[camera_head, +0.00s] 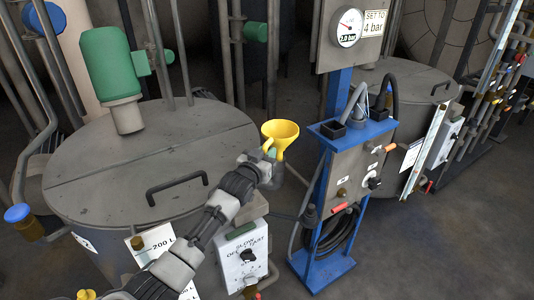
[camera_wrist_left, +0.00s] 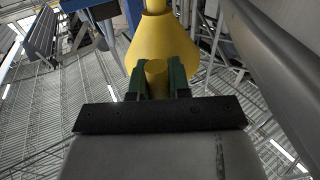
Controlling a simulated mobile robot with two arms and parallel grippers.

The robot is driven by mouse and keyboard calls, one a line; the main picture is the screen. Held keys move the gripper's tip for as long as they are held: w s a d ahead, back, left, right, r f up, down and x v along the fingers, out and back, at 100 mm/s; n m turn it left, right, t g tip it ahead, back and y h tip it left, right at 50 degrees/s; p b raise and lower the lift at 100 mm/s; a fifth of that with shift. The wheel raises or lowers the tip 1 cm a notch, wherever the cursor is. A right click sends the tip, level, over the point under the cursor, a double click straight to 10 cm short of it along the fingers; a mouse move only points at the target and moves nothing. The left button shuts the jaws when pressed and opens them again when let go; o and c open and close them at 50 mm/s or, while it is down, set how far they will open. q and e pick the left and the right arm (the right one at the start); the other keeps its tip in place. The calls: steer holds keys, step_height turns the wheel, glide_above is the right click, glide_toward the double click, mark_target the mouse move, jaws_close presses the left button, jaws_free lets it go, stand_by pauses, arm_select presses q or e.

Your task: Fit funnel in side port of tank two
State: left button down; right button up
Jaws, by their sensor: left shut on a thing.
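The yellow funnel (camera_head: 280,130) is in the middle of the head view, with its wide mouth facing up. My left gripper (camera_head: 269,155) is shut on the funnel's handle. In the left wrist view, the green fingers (camera_wrist_left: 156,82) close around a yellow handle stub beside the funnel's cone (camera_wrist_left: 165,38). A large grey tank (camera_head: 140,165) marked 200 L stands to the left of the funnel. My right gripper is out of view.
A blue-framed control stand (camera_head: 345,165) with a gauge (camera_head: 348,27) and black cables stands close right of the funnel. A switch box (camera_head: 242,255) hangs on the tank's front. Another tank (camera_head: 405,85) is behind the stand. Floor is clear at the lower right.

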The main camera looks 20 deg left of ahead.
arm_select(q)
steer(key=shift+f+b, duration=0.75)
steer(key=shift+f, duration=0.35)
steer(key=c, duration=1.1)
jaws_free()
steer(key=shift+o, duration=0.5)
steer(key=shift+f, duration=0.1)
steer(key=shift+s, duration=0.1)
steer(key=s+a, duration=0.1)
steer(key=s, duration=0.9)
steer(key=shift+s+a+r+b, duration=0.2)
steer(key=shift+s+a+b, duration=0.05)
steer(key=shift+s+b, duration=0.1)
